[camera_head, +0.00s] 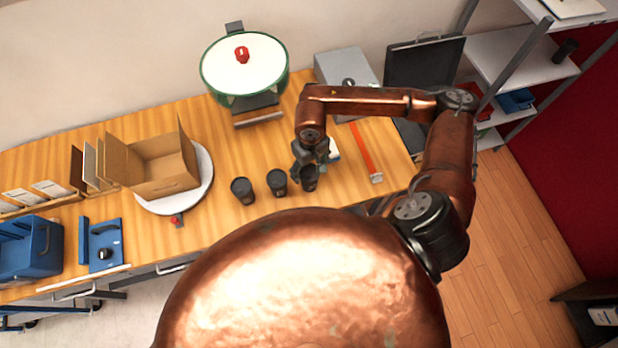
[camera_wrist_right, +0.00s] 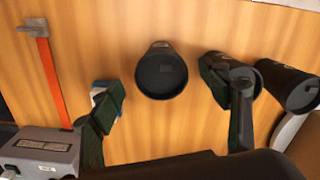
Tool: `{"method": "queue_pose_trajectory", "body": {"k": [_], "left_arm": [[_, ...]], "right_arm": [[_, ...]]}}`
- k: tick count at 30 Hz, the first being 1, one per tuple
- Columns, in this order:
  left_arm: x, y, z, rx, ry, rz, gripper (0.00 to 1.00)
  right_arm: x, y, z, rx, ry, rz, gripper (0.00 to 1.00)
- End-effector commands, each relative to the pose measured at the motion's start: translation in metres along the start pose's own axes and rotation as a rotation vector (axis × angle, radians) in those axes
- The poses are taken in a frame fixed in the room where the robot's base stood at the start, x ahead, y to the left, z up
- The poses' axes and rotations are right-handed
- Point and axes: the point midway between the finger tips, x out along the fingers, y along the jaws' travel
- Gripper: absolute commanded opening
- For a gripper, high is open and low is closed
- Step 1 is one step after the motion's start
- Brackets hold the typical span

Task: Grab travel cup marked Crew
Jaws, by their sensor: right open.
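Three dark travel cups stand in a row on the wooden table: a left one (camera_head: 243,190), a middle one (camera_head: 277,182) and a right one (camera_head: 310,180). No lettering on them is legible, so I cannot tell which is marked Crew. My right gripper (camera_head: 309,160) is open above and just behind the right cup, partly covering it. In the right wrist view the right cup (camera_wrist_right: 161,74) shows between the spread fingers (camera_wrist_right: 178,90), apparently untouched. The middle cup (camera_wrist_right: 218,72) is partly hidden behind one finger; the left cup (camera_wrist_right: 287,85) is at the edge. My left gripper is out of view.
An orange-red strip (camera_head: 366,152) and a grey box (camera_head: 345,67) lie right of and behind the cups. A green-rimmed round machine (camera_head: 244,65) stands at the back. An open cardboard box (camera_head: 160,165) sits on a white disc (camera_head: 204,180) at left.

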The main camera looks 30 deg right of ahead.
Motion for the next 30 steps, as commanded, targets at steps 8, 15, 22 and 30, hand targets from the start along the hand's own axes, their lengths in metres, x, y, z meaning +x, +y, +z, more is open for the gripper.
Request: {"method": "queue_pose_trajectory", "body": {"k": [8,15,22,30], "left_arm": [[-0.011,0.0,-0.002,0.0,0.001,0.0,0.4],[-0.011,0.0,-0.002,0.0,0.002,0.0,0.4],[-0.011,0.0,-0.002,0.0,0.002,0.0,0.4],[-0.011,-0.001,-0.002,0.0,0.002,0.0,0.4]], "right_arm": [[0.031,-0.001,-0.001,-0.002,-0.003,-0.002,0.7],[0.033,-0.001,-0.002,-0.003,-0.001,-0.002,0.69],[0.032,-0.001,-0.002,-0.002,-0.001,-0.002,0.53],[0.032,-0.002,-0.002,-0.002,-0.001,-0.002,0.39]]}}
